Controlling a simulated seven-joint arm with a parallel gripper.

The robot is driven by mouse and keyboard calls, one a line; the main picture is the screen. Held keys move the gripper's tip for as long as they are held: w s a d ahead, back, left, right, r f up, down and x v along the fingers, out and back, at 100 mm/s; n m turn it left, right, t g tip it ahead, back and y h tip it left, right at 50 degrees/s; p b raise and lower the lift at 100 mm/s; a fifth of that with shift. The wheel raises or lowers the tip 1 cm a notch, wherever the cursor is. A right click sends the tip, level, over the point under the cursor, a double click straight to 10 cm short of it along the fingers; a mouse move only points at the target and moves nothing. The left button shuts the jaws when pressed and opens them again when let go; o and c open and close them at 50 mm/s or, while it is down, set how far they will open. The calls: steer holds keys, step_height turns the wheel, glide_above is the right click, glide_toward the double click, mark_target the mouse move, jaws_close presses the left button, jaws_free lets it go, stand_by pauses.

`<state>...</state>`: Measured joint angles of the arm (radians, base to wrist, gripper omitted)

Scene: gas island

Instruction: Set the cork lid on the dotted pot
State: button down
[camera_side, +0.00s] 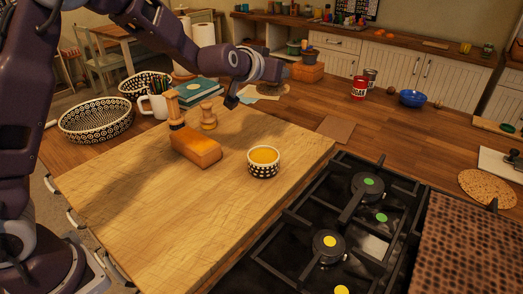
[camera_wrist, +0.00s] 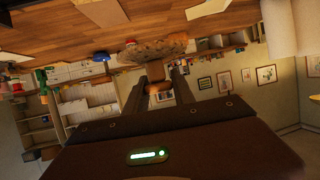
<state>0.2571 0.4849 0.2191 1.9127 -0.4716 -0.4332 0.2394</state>
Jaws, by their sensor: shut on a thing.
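The dotted pot (camera_side: 263,170), black with white dots and a yellow-orange inside, stands open on the wooden board (camera_side: 130,200) in the side view. In the wrist view my gripper (camera_wrist: 158,92) is shut on the knob of the cork lid (camera_wrist: 155,50), a rough brown disc beyond the fingertips. The pot does not show in the wrist view.
An orange-brown block (camera_side: 196,148) lies left of the pot, with a wooden shaker (camera_side: 208,117) behind it. A gas hob (camera_side: 330,235) is to the right. A mug (camera_side: 153,106), teal books (camera_side: 197,90) and a dotted basket (camera_side: 95,121) stand behind. The board's front is clear.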

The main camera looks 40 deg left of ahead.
steer(key=s+d+m+h, duration=0.3)
steer(key=d+m+h, duration=0.1)
steer(key=h, duration=0.1)
steer(key=m+g+h, duration=0.1)
steer(key=m+h, duration=0.3)
glide_above(266, 156)
step_height(266, 156, down, 12)
steer(key=shift+w, duration=0.1)
steer(key=shift+f, duration=0.1)
steer(key=c, duration=1.1)
jaws_free()
steer(key=shift+f, duration=0.1)
steer(key=shift+o, duration=0.2)
